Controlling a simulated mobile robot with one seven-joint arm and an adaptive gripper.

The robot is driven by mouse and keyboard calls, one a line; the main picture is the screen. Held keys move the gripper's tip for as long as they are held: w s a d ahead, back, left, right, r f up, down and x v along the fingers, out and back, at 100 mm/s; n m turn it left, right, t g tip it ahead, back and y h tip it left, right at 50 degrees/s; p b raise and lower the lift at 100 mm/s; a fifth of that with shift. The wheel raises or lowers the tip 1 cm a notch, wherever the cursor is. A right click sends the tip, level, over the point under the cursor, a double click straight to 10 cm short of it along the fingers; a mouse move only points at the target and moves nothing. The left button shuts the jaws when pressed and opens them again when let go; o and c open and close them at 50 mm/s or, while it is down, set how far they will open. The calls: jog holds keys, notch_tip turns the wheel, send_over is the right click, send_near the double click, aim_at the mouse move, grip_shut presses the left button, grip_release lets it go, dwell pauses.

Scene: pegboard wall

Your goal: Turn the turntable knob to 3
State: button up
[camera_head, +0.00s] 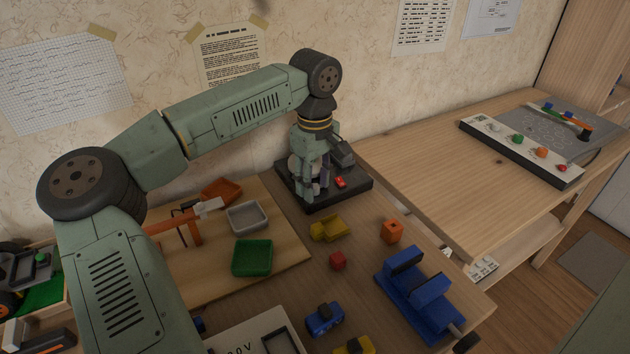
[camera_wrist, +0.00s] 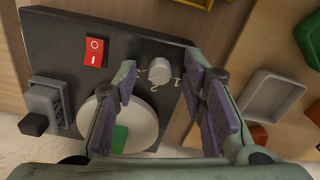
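The turntable is a black base (camera_head: 350,196) with a white round plate, under my arm in the head view. In the wrist view the base (camera_wrist: 90,25) carries the white plate (camera_wrist: 145,122) with a green piece (camera_wrist: 119,139) on it. The small white knob (camera_wrist: 160,71) shows beyond my fingertips, with white numerals around it; a 1 and a 2 are readable. My gripper (camera_wrist: 159,80) is open, its two purple-padded fingers apart on either side of the knob in the picture. I cannot tell whether they touch it. In the head view my gripper (camera_head: 311,192) points down and hides the knob.
A red rocker switch (camera_wrist: 94,52) and a grey block with a black tip (camera_wrist: 46,106) are on the base.

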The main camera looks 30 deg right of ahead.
aim_at(315, 187)
jog(key=shift+r, duration=0.1)
notch_tip(315, 187, up, 12)
dwell(0.5)
dwell(0.5)
